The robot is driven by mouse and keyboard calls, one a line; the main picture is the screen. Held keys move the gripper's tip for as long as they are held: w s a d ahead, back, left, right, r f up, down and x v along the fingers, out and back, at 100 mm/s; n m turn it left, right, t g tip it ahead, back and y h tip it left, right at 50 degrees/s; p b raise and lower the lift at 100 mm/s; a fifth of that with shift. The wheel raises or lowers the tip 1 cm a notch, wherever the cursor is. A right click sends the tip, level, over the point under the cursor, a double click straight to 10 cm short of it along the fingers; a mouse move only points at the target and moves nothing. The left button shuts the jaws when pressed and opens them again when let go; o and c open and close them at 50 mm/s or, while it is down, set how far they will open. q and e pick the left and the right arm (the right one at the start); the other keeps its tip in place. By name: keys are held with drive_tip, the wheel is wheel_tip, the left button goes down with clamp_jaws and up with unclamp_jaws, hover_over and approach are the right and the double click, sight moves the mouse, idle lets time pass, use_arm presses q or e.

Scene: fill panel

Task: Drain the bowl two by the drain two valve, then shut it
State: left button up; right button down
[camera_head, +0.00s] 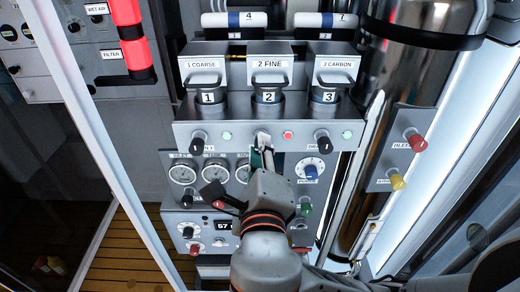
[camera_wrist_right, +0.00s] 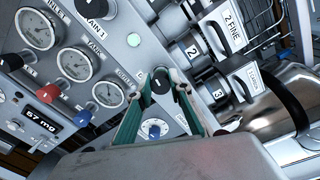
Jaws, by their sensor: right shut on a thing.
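Bowl two (camera_head: 268,98), marked 2, sits under the 2 FINE head between bowls 1 and 3. It also shows in the right wrist view (camera_wrist_right: 192,51). The drain two valve (camera_wrist_right: 160,80) is a dark round knob on the sloped panel below the bowl. My right gripper (camera_head: 262,153) comes up from below and is shut on this knob, with one green-padded finger on each side in the right wrist view. A red light (camera_head: 288,134) is lit just right of the valve in the head view. The bowl's liquid level cannot be made out. My left gripper is not in view.
The drain one knob (camera_head: 199,137) and drain three knob (camera_head: 322,136) flank the valve, with green lights beside them. Pressure gauges (camera_head: 183,173) and a blue purge dial (camera_head: 311,172) lie below, close to my gripper. A large metal cylinder (camera_head: 410,70) stands at right.

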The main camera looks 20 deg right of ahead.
drive_tip(key=shift+f+n, duration=0.15)
drive_tip(key=shift+n, duration=1.75)
drive_tip(key=c, duration=1.8)
unclamp_jaws()
drive_tip(key=shift+c, duration=0.2)
drive_tip(key=shift+s, duration=0.1)
drive_tip(key=v, duration=0.7)
drive_tip(key=shift+s, duration=0.2)
drive_tip(key=shift+a, duration=0.1)
